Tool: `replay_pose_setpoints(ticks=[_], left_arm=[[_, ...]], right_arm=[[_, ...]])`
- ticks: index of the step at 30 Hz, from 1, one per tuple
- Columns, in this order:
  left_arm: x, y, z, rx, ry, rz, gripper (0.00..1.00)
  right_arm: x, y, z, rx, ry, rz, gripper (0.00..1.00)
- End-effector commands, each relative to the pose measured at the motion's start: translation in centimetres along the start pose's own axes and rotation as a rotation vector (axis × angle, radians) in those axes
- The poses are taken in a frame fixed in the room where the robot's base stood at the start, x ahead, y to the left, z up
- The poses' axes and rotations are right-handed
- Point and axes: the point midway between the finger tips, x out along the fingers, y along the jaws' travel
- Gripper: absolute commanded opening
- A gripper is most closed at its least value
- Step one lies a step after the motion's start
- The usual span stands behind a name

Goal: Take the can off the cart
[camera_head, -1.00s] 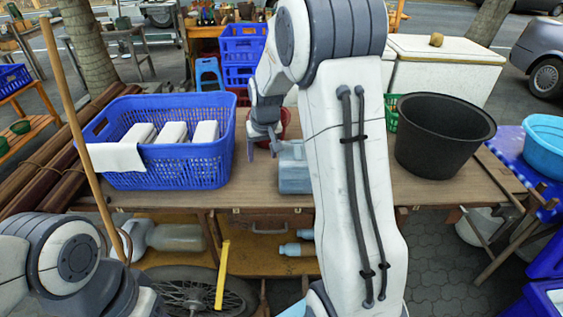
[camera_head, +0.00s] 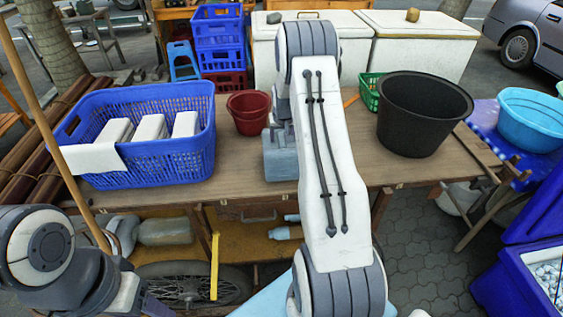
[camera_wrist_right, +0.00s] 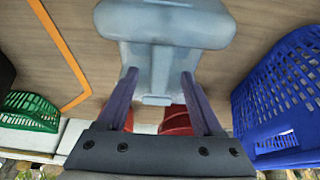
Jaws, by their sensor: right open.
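The can (camera_head: 280,163) is a grey-blue plastic container standing on the wooden cart top (camera_head: 235,170), partly hidden behind my right arm. In the right wrist view the can (camera_wrist_right: 165,28) shows large and close. My right gripper (camera_wrist_right: 158,78) is open, with one finger on each side of the can's narrower part. Gaps show between the fingers and the can in that view. In the head view my right arm hides most of this gripper.
A blue crate (camera_head: 150,160) with white blocks stands left of the can. A red bucket (camera_head: 248,122) is just behind it. A black tub (camera_head: 422,120) and a green basket (camera_head: 369,98) are to the right. Bottles and a wheel are below the top.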

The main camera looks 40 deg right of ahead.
Motion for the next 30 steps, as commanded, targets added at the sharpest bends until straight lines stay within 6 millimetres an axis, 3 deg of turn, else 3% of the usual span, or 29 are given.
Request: replay_pose_setpoints(ticks=[6,13,14,19,30], left_arm=[[-0.8,0.1,-0.1,0.0,0.0,0.0,0.57],[-0.7,0.1,0.0,0.0,0.0,0.0,0.57],[-0.7,0.1,0.0,0.0,0.0,0.0,0.57],[-0.7,0.1,0.0,0.0,0.0,0.0,0.57],[-0.7,0.1,0.0,0.0,0.0,0.0,0.57]], right_arm=[[2.3,-0.1,-0.1,0.0,0.0,0.0,0.68],[2.5,-0.1,0.0,0.0,0.001,0.0,0.68],[2.5,-0.1,0.0,0.0,0.001,0.0,0.64],[2.5,-0.1,0.0,0.0,0.0,0.0,0.0],[2.4,-0.1,0.0,0.0,0.0,0.0,0.0]])
